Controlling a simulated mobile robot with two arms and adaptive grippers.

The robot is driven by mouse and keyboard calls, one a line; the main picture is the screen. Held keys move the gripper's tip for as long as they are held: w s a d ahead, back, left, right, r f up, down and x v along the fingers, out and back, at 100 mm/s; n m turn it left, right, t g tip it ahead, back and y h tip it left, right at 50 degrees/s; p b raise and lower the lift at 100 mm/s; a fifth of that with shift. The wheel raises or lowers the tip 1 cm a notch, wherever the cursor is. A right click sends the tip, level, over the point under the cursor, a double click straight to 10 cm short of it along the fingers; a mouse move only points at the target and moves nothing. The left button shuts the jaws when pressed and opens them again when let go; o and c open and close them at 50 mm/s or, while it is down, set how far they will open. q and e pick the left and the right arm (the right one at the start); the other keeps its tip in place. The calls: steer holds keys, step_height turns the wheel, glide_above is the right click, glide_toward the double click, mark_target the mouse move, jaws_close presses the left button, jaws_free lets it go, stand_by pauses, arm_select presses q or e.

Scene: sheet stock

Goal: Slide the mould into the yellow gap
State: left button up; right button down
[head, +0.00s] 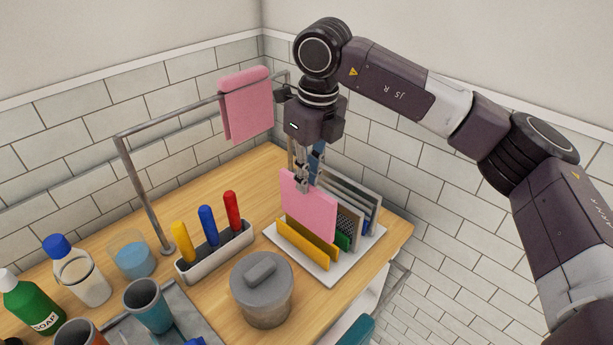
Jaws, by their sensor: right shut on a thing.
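The mould looks to be the thin pink sheet (308,208), held upright in the head view. My right gripper (303,185) points down and is shut on its top edge. The sheet is over the front part of a white rack (325,279) with upright yellow dividers (303,243). Its lower edge meets the yellow dividers in the picture; I cannot tell whether it is inside the yellow gap or just behind or above it. A green divider (342,241) stands behind the yellow. My left gripper is not in view.
Grey sheets (360,197) stand in the rack's back slots. A lidded grey pot (262,290) stands close in front of the rack. Left of it are a holder (217,255) with coloured handles, a metal rail (137,180) and several bottles and cups. A pink cloth (247,105) hangs on the rail.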

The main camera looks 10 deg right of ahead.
mark_target(307, 206)
steer(key=shift+w+f, duration=0.1)
steer(key=shift+f, duration=0.05)
steer(key=shift+f+b, duration=0.45)
steer(key=shift+b, duration=0.05)
steer(key=shift+f, duration=0.25)
step_height(307, 206, down, 4)
steer(key=b, duration=0.3)
steer(key=shift+r, duration=0.1)
steer(key=shift+f+b, duration=0.25)
steer(key=shift+b, duration=0.15)
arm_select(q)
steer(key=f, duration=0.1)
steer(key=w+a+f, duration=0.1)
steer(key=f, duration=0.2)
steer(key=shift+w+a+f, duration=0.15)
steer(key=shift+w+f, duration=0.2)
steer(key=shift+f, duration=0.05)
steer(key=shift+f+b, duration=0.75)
arm_select(e)
steer(key=shift+f, duration=1)
